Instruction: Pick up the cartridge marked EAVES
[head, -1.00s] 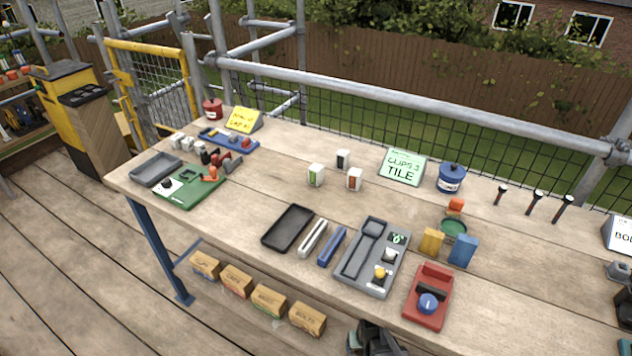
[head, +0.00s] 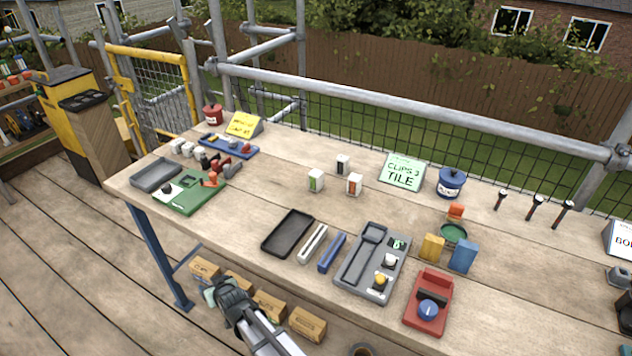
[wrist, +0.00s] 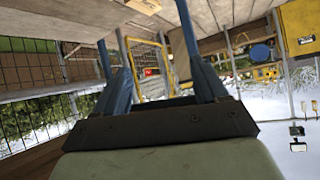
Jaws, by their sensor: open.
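Three small white cartridges stand upright on the middle of the bench: one with a green label (head: 316,180), one with a dark label (head: 343,165) and one with a red-orange label (head: 354,184). Their lettering is too small to read, so I cannot tell which is marked EAVES. My gripper (head: 218,291) is low in front of the bench's front edge, over the boxes under it and well away from the cartridges. In the wrist view its two blue fingers (wrist: 155,65) stand wide apart with nothing between them. No cartridge can be made out there.
On the bench, a black tray (head: 288,233), a grey tool tray (head: 372,262) and a red holder (head: 428,300) line the front. A green TILE sign (head: 403,171) and a blue pot (head: 452,183) stand behind. Cardboard boxes (head: 308,322) sit below. Bare wood surrounds the cartridges.

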